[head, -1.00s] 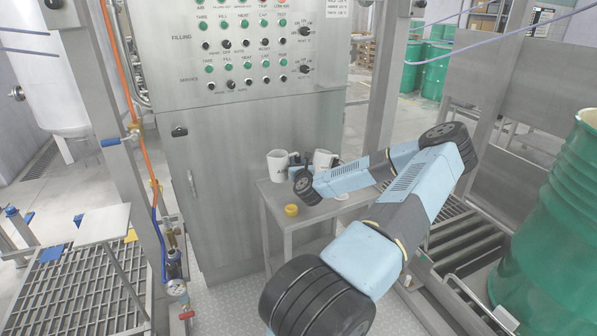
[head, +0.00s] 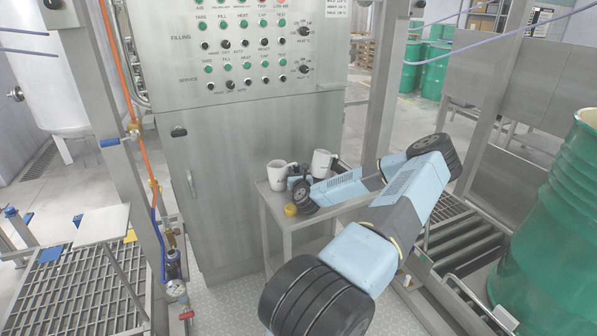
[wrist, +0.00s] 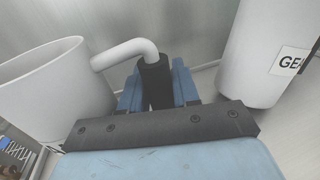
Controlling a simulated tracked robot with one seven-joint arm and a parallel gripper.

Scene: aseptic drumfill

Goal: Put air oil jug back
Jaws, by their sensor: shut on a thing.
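A white jug (head: 278,174) is at the left back of the small metal table (head: 276,209), its base at or just above the top; I cannot tell if it touches. My gripper (head: 297,181) is shut on its handle, coming from the right. In the wrist view the white jug (wrist: 55,95) is on the left, and its handle (wrist: 125,52) runs to a dark grip between the blue fingers (wrist: 156,85). Its label is not readable. A second white jug (head: 322,163) stands close on the right; in the wrist view its label begins "GEA" (wrist: 292,62).
A steel control cabinet (head: 230,140) rises behind the table. A green drum (head: 555,230) stands at the right.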

